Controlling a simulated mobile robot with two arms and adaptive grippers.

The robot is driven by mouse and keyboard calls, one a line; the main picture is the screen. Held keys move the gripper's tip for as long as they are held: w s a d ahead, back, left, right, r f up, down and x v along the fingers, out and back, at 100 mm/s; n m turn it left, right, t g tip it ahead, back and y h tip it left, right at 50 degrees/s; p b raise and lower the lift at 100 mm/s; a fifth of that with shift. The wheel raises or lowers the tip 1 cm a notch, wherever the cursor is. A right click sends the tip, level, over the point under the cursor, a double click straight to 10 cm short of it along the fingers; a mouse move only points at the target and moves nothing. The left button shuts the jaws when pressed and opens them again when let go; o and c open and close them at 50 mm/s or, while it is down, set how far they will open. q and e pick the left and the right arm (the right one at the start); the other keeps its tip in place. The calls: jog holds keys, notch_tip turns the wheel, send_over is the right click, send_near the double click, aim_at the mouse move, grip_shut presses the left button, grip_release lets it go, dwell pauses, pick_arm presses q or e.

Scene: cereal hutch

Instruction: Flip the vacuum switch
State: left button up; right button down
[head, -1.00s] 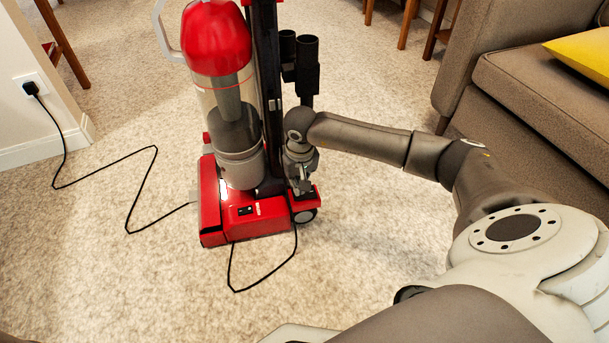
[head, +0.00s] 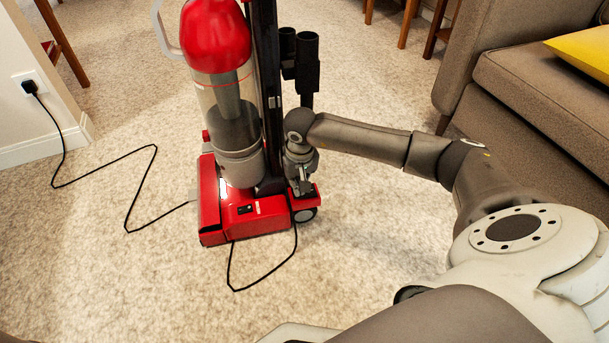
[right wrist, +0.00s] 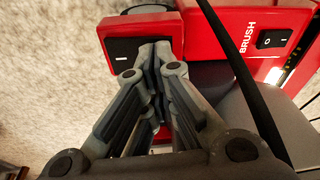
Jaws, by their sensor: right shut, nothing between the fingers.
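The red upright vacuum (head: 213,198) stands on the carpet, left of the middle in the head view. My right gripper (head: 304,192) is at the right rear corner of its base. In the right wrist view my right gripper (right wrist: 154,50) is shut and empty, with its fingertips at a black switch (right wrist: 122,58) in the red housing. A white bar mark shows on the switch's left part; the fingertips cover its right part. I cannot tell whether they touch it. A smaller switch marked BRUSH (right wrist: 273,40) sits to the right. My left gripper is not in view.
A black cord (head: 142,152) runs from the vacuum to a wall outlet (head: 30,84) at the left. Another cord (right wrist: 243,70) crosses close to the right of my gripper. A sofa (head: 530,105) stands at the right.

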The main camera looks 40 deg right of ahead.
jog(key=shift+f+b, duration=0.35)
jog(key=shift+f, duration=0.15)
dwell(0.3)
notch_tip(320, 180, up, 5)
jog(key=p, duration=0.4)
jog(key=shift+r, duration=0.15)
jog(key=shift+r+p, duration=0.8)
jog(key=shift+r, duration=0.1)
jog(key=shift+a, duration=0.1)
